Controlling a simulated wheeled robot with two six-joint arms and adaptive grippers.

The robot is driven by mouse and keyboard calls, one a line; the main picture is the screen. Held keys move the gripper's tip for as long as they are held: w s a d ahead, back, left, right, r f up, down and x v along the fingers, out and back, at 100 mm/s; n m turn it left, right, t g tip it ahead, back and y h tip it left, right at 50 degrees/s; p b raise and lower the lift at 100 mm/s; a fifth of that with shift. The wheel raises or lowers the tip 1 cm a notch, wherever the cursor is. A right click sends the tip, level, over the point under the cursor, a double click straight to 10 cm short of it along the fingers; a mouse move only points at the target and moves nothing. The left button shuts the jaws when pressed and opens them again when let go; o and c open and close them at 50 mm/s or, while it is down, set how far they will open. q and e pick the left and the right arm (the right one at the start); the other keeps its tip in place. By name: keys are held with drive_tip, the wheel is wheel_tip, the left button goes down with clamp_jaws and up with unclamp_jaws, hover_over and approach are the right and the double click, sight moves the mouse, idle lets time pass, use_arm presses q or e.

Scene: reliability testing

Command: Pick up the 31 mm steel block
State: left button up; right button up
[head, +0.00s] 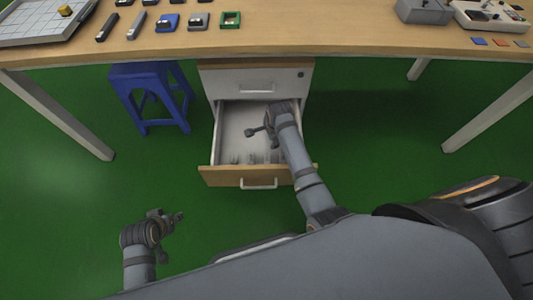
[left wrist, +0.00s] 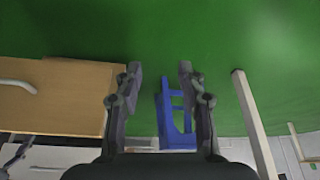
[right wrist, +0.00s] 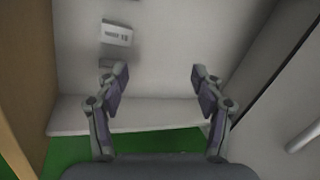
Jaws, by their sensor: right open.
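Several small grey blocks stand in a row near the front of the open drawer (head: 232,125) in the head view; their labels are too small to read there. In the right wrist view a grey block (right wrist: 117,33) with a dark label lies on the pale drawer floor, above and left of the fingers; the label is blurred and I cannot read it surely. My right gripper (right wrist: 158,76) is open and empty over the drawer (head: 262,137). My left gripper (left wrist: 160,70) is open and empty, low over the floor (head: 168,215).
A blue stool (head: 150,75) stands left of the drawer unit (head: 292,90). The table (head: 300,38) above carries a tray (head: 40,30), small fixtures and a grey box (head: 424,12). The drawer walls surround my right gripper. Green floor is clear around my left gripper.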

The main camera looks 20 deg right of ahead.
wheel_tip(320, 180, up, 2)
drive_tip(key=s+a+m+g+p, duration=0.1)
drive_tip(key=s+a+m+g, duration=0.2)
drive_tip(key=m+g, duration=0.1)
drive_tip(key=b, duration=0.2)
hover_over(267, 156)
wheel_tip(267, 156, down, 4)
drive_tip(key=shift+w+a+f, duration=0.1)
drive_tip(key=shift+f, duration=0.5)
drive_tip(key=f+b, duration=0.1)
drive_tip(key=f, duration=0.1)
drive_tip(key=f+b, duration=0.2)
drive_tip(key=shift+s+f, duration=0.2)
drive_tip(key=shift+f, duration=0.4)
use_arm(q)
drive_tip(key=s+d+f+g, duration=0.1)
drive_tip(key=s+d, duration=0.1)
drive_tip(key=s, duration=0.4)
drive_tip(key=shift+f+h, duration=0.15)
drive_tip(key=shift+h, duration=0.25)
drive_tip(key=shift+s, duration=0.1)
drive_tip(key=shift+g, duration=0.3)
use_arm(e)
clamp_jaws()
